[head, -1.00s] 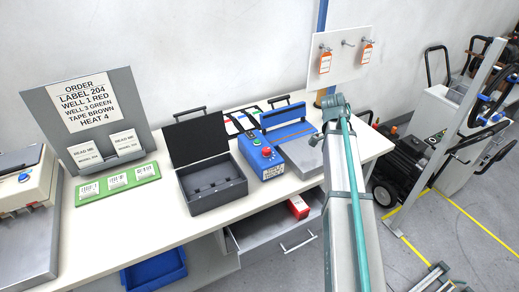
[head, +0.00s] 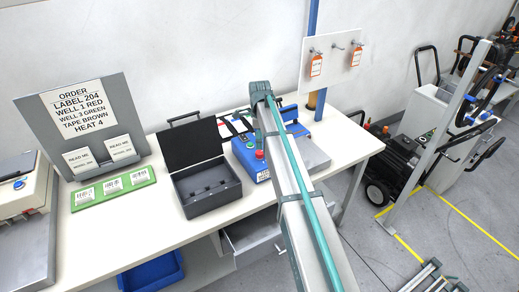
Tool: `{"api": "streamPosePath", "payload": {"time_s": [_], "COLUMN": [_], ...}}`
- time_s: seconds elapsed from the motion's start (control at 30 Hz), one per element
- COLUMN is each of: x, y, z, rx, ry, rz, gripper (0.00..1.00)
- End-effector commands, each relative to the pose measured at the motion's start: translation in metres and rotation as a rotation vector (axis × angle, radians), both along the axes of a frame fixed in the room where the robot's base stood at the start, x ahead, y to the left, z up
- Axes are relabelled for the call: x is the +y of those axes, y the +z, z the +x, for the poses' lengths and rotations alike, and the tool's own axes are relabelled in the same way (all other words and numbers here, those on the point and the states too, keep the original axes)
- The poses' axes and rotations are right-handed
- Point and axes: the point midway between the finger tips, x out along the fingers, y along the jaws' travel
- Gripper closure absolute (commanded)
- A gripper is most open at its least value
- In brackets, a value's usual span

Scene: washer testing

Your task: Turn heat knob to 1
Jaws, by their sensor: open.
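A blue control box (head: 244,152) with a red button (head: 260,154) stands on the bench, partly behind my arm. I cannot make out the heat knob or its setting. A blue machine part with a grey plate (head: 314,153) stands to its right, also partly covered. My arm rises from the bottom edge to a joint above the control box. My gripper does not show; it is hidden behind the arm or out of view. The order board (head: 38,118) reads label 204, well 1 red, well 3 green, tape brown, heat 4.
An open dark case (head: 208,203) stands left of the control box. A green card strip (head: 112,188) lies before the order board. A beige machine (head: 20,190) is at far left. An open drawer (head: 248,233) and a blue bin (head: 152,272) are below the bench.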

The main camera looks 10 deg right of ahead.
Motion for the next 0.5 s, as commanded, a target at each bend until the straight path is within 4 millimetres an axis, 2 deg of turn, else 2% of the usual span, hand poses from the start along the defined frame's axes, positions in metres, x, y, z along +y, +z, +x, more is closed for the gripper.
{"api": "streamPosePath", "payload": {"time_s": [0.3,0.5], "x": [0.000,-0.001], "y": [-0.046,-0.059], "z": [0.000,0.000], "rx": [0.001,-0.001], "ry": [0.001,0.001], "rz": [-0.001,-0.001], "gripper": [0.36,0.36]}}
